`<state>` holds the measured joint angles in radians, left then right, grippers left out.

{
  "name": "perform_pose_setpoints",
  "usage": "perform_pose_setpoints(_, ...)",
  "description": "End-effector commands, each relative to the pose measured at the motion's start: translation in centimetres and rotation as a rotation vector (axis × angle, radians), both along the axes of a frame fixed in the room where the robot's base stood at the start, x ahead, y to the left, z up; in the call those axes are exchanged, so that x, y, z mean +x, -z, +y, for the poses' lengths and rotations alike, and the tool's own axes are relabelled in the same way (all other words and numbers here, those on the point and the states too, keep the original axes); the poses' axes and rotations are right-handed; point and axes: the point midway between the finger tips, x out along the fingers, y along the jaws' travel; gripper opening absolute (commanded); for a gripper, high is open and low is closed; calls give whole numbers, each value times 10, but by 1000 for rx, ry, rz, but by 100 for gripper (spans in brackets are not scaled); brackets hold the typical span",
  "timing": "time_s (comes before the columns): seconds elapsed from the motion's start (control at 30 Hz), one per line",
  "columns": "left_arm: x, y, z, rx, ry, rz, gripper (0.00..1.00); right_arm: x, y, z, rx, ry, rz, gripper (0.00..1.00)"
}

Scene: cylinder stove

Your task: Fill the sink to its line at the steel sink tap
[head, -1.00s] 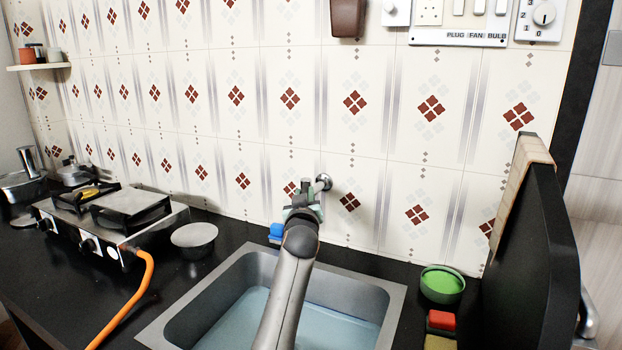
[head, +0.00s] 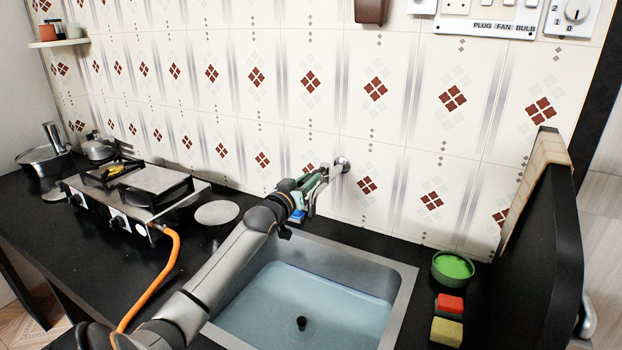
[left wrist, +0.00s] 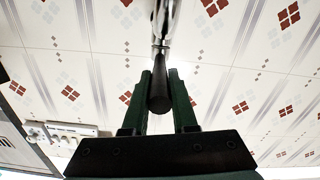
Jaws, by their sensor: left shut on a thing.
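The steel sink (head: 404,300) is set in the black counter and holds pale blue water (head: 345,290). A dark round piece (head: 301,322) shows at its bottom. I cannot make out a fill line. The steel tap (head: 341,165) comes out of the tiled wall behind the sink, partly hidden by my left gripper (head: 316,186). In the left wrist view, the green fingers of my left gripper (left wrist: 170,95) are shut on the tap's dark handle (left wrist: 159,92), below its shiny metal body (left wrist: 163,25). My right gripper is not in view.
A gas stove (head: 130,195) with an orange hose (head: 155,285) and a round lid (head: 217,212) stand left of the sink. A green bowl (head: 453,268), a red sponge (head: 450,304) and a yellow sponge (head: 446,331) lie right of it, beside a tall black panel (head: 540,240).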

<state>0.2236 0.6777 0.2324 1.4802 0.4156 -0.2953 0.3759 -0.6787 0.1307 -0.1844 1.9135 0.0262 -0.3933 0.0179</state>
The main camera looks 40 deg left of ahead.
Motion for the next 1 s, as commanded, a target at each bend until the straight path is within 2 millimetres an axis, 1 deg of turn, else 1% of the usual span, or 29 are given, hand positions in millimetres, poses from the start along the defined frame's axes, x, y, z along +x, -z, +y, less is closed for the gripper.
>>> perform_pose_setpoints(0.43,0,1,1,-2,5,2,0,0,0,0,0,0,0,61)
perform_pose_setpoints(0.47,0,1,1,-2,5,2,28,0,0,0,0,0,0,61)
perform_pose_setpoints(0.7,0,0,1,-1,5,1,55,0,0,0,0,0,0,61)
perform_pose_setpoints(1.0,-1,1,0,-1,6,0,56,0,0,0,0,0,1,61)
